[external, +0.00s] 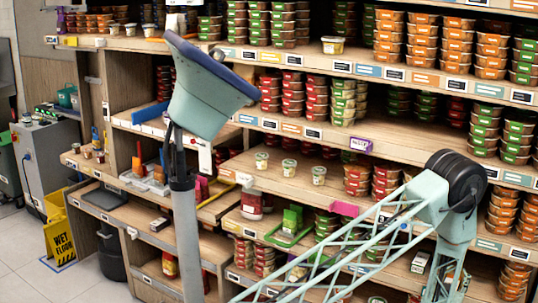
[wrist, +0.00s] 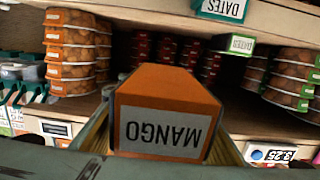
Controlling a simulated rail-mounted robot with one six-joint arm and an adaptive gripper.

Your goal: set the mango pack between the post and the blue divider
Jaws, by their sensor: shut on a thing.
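An orange mango pack (wrist: 160,88) with a grey label reading MANGO upside down fills the middle of the wrist view. My gripper (wrist: 165,157) is shut on it, with parts of the fingers showing at its lower left and right. In the external view my arm crosses the front of the shelves, but I cannot make out the gripper or the pack there. A blue panel (external: 150,112), possibly the blue divider, stands in a left shelf bay. A wooden upright (external: 97,97) stands left of it; I cannot tell whether it is the post.
In the wrist view, stacks of orange-banded tubs (wrist: 70,52) stand left of the pack, with more tubs (wrist: 290,80) at right. A yellow wet-floor sign (external: 58,225) stands at left in the external view.

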